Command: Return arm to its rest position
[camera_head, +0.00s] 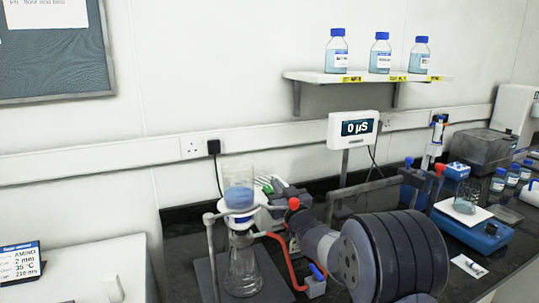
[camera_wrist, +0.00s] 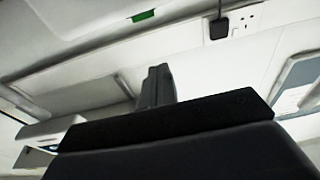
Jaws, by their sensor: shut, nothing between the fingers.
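My arm reaches in from the lower right of the head view, and its large dark grey rounded link covers part of the bench. My gripper (camera_head: 270,187) is small and partly hidden behind the filter funnel (camera_head: 239,195) with blue contents. It appears just right of that funnel; whether they touch cannot be told. In the wrist view the gripper fingers (camera_wrist: 157,86) stand together, shut and empty, above the dark gripper body.
A conductivity display (camera_head: 353,128) stands behind. A scale (camera_head: 480,232) with a beaker (camera_head: 465,203) is at right. A shelf (camera_head: 350,77) holds bottles.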

